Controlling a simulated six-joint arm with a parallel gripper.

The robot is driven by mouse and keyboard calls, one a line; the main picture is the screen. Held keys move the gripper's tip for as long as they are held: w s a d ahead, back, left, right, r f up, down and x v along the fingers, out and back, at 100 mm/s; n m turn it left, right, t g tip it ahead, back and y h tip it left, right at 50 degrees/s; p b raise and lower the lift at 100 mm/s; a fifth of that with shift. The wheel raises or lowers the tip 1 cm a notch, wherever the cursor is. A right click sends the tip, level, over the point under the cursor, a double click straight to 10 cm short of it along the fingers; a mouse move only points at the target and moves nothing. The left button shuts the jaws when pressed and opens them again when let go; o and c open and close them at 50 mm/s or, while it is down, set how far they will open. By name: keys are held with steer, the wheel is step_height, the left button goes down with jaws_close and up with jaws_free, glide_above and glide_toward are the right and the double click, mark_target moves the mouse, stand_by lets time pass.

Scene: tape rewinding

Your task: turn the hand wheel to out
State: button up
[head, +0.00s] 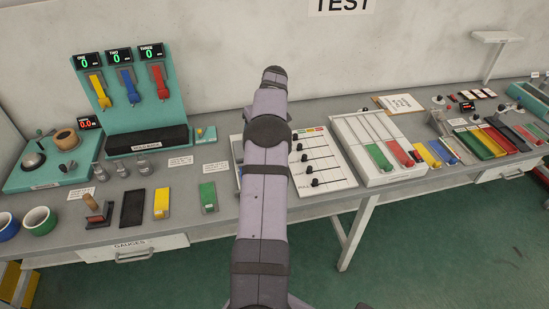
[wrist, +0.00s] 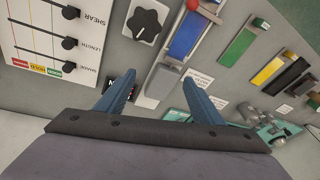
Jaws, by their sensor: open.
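A black lobed knob (wrist: 146,22), which looks like the hand wheel, sits on a pale plate in the wrist view, ahead of the left finger. A black label with white letters (wrist: 121,80) lies near the left finger and is partly covered by it; I cannot read it fully. My gripper (wrist: 160,76) is open, with its two blue fingers apart and nothing between them. The knob stands beyond the fingertips, apart from them in the picture. In the head view my arm hides the gripper and the knob.
A white slider panel (head: 322,160) stands right of my arm, and its sliders show at left in the wrist view. Green and yellow blocks (head: 162,202) lie left of my arm.

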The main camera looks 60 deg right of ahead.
steer(key=s+n+g, duration=0.1)
steer(key=s+n, duration=0.1)
steer(key=s+n+g, duration=0.1)
steer(key=s+n, duration=0.1)
steer(key=n, duration=0.1)
steer(key=s+n, duration=0.2)
steer(key=shift+d+r+g, duration=0.3)
steer(key=shift+d+g, duration=0.1)
steer(key=n, duration=0.3)
steer(key=shift+s+a, duration=0.3)
steer(key=shift+a, duration=0.1)
steer(key=shift+n, duration=0.7)
steer(key=shift+f, duration=0.15)
steer(key=shift+f+p, duration=1.45)
steer(key=shift+f, duration=2.1)
steer(key=c, duration=1)
